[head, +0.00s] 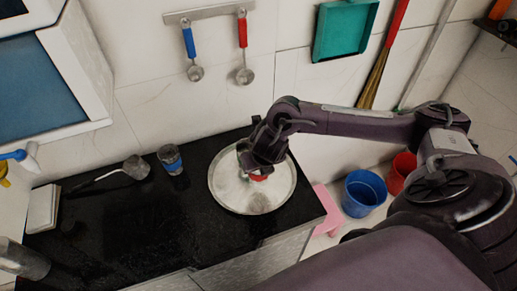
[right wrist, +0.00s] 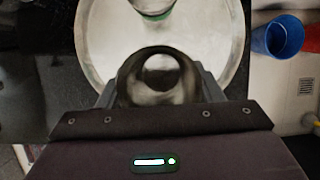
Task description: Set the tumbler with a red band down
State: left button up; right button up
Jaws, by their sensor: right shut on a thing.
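My right gripper (head: 258,168) is over the round metal tray (head: 222,190) on the black counter. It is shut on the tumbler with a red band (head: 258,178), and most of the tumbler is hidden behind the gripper. In the right wrist view the shiny metal tumbler (right wrist: 160,72) sits between the fingers, with the tray (right wrist: 222,40) beneath it. I cannot tell whether its base touches the tray. My left gripper is not in view.
A tumbler with a green band (right wrist: 152,10) stands on the tray. A tumbler with a blue band (head: 171,160) and a ladle (head: 135,168) are left of the tray. Blue (head: 362,194) and red (head: 401,172) buckets stand beyond the counter's right end.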

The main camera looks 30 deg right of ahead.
aim_at(258, 177)
jog(key=shift+f, duration=0.85)
notch_tip(258, 177, down, 4)
jog(key=shift+f, duration=0.2)
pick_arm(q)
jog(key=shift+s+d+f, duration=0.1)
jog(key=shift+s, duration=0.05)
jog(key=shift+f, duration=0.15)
pick_arm(e)
jog(key=shift+a, duration=0.1)
jog(key=shift+f+b, duration=0.25)
jog(key=shift+b, duration=0.1)
jog(key=o, duration=1)
jog(key=shift+r, duration=0.1)
